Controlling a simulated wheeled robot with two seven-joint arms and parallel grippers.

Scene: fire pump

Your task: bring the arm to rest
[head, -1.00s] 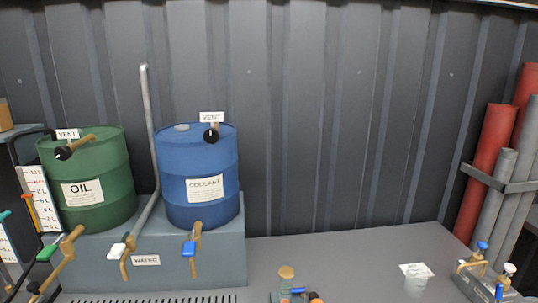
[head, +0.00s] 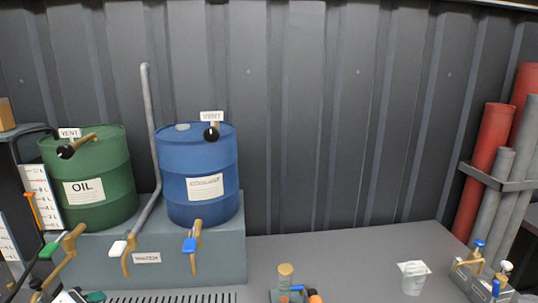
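A small white and black piece (head: 70,297) shows at the bottom edge on the left, with a dark green piece (head: 95,296) beside it. The white and black piece may be part of my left arm or gripper, but too little shows to tell its fingers or any grasp. My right gripper is not in view. The green OIL drum (head: 100,165) and the blue COOLANT drum (head: 200,150) stand upright on a grey plinth (head: 215,255). Green (head: 48,250), white (head: 118,247) and blue (head: 189,245) tap handles show in front.
A white cup (head: 413,278) stands on the grey bench (head: 350,255). A brass fitting (head: 286,275) with blue and orange parts is at bottom centre. Another valve block (head: 475,275) is at right, below red pipes (head: 487,170). The bench between the fittings and the cup is clear.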

